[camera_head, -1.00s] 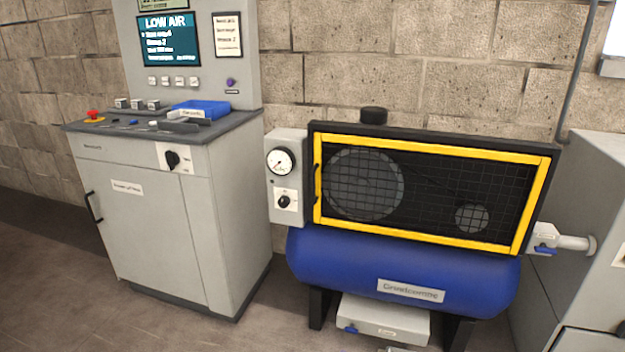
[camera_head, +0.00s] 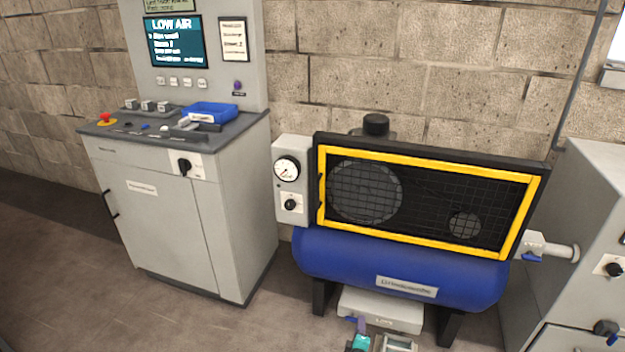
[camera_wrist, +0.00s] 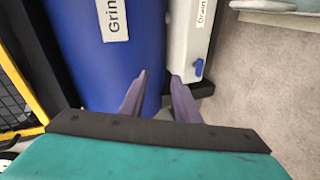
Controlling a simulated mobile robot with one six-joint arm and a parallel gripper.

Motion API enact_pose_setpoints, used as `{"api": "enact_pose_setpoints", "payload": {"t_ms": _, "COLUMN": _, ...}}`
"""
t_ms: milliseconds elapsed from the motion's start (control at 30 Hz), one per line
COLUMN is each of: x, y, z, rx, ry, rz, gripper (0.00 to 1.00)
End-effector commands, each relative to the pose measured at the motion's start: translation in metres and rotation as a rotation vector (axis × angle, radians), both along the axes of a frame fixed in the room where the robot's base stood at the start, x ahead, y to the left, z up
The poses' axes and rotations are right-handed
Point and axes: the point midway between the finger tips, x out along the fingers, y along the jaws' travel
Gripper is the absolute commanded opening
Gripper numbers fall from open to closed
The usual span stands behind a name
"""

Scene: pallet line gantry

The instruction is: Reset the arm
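My gripper shows at the bottom edge of the head view (camera_head: 361,328), as a teal body with a purple finger, low in front of the compressor. In the wrist view its two purple fingers (camera_wrist: 158,77) stand apart with nothing between them. Beyond them are the blue tank (camera_wrist: 105,75) and the white drain box (camera_wrist: 185,45) with its blue lever. I see no contact with either. Most of my arm is out of view.
The caged compressor on its blue tank (camera_head: 340,256) stands mid-view, with the drain box (camera_head: 380,310) beneath. A control cabinet (camera_head: 165,225) with a "LOW AIR" screen (camera_head: 174,42) stands left, a grey cabinet (camera_head: 585,220) right. Floor at lower left is clear.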

Motion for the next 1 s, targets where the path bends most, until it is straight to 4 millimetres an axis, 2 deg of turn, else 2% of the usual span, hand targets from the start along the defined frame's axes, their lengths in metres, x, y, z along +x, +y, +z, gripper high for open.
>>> {"api": "enact_pose_setpoints", "payload": {"t_ms": 33, "x": -0.006, "y": 0.0, "z": 0.01, "rx": 0.036, "ry": 0.033, "rz": 0.008, "gripper": 0.29}}
{"api": "enact_pose_setpoints", "payload": {"t_ms": 267, "x": -0.035, "y": 0.01, "z": 0.008, "rx": 0.216, "ry": 0.217, "rz": 0.026, "gripper": 0.29}}
{"api": "enact_pose_setpoints", "payload": {"t_ms": 467, "x": -0.07, "y": 0.017, "z": 0.004, "rx": 0.359, "ry": 0.394, "rz": 0.0, "gripper": 0.29}}
{"api": "enact_pose_setpoints", "payload": {"t_ms": 767, "x": -0.14, "y": 0.023, "z": -0.002, "rx": 0.543, "ry": 0.675, "rz": -0.119, "gripper": 0.29}}
{"api": "enact_pose_setpoints", "payload": {"t_ms": 1000, "x": -0.206, "y": 0.022, "z": -0.004, "rx": 0.647, "ry": 0.899, "rz": -0.292, "gripper": 0.29}}
